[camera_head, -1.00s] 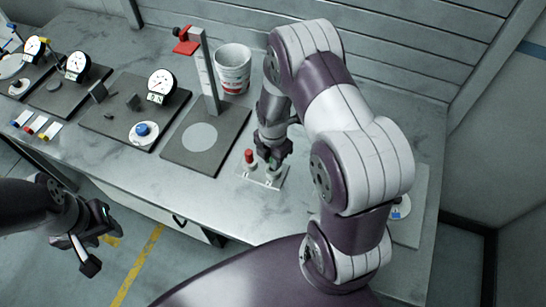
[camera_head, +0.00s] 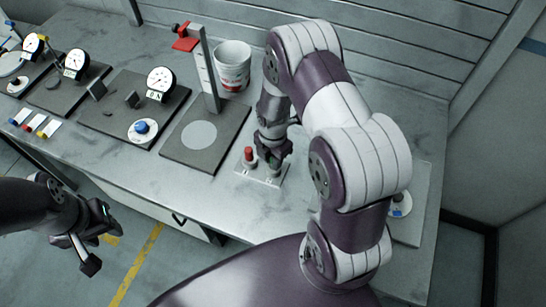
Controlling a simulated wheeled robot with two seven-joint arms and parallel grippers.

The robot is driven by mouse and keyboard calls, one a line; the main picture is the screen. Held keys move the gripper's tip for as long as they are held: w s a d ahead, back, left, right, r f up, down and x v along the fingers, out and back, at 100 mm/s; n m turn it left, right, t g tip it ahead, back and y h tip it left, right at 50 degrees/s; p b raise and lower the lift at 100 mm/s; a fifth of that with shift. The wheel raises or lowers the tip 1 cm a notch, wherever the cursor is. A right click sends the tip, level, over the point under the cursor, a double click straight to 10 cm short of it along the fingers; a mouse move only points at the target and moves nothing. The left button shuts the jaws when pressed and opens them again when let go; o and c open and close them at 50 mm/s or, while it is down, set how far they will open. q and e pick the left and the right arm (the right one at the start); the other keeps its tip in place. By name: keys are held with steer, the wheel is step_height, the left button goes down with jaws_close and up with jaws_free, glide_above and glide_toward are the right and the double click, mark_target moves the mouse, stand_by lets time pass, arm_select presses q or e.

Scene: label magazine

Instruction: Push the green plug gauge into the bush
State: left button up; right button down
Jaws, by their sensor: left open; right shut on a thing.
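My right gripper (camera_head: 271,158) is shut on the green plug gauge (camera_head: 272,166), over a small light plate (camera_head: 247,175) near the front of the bench. Only a bit of green shows below the fingers; the rest is hidden by the gripper. A red plug gauge (camera_head: 249,155) stands upright on the same plate, just left of my fingers. The bush is not clear: a white round piece with a blue part (camera_head: 141,128) sits on a dark plate, and another (camera_head: 399,207) is at the right, partly behind my arm. My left gripper (camera_head: 92,243) is open and empty, off the bench's front edge.
A dark base plate (camera_head: 178,154) with a pale disc and a post with a red top (camera_head: 186,37) stands left of my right gripper. Behind is a white cup (camera_head: 233,66). Several dial gauges stand at left. The bench front (camera_head: 130,174) is fairly clear.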

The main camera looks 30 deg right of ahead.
steer(key=shift+f+b, duration=0.4)
steer(key=shift+f, duration=0.2)
steer(key=c, duration=0.8)
jaws_free()
steer(key=shift+c, duration=0.2)
steer(key=shift+r, duration=0.15)
step_height(320, 180, up, 12)
steer(key=shift+r+b, duration=0.25)
steer(key=shift+b, duration=0.8)
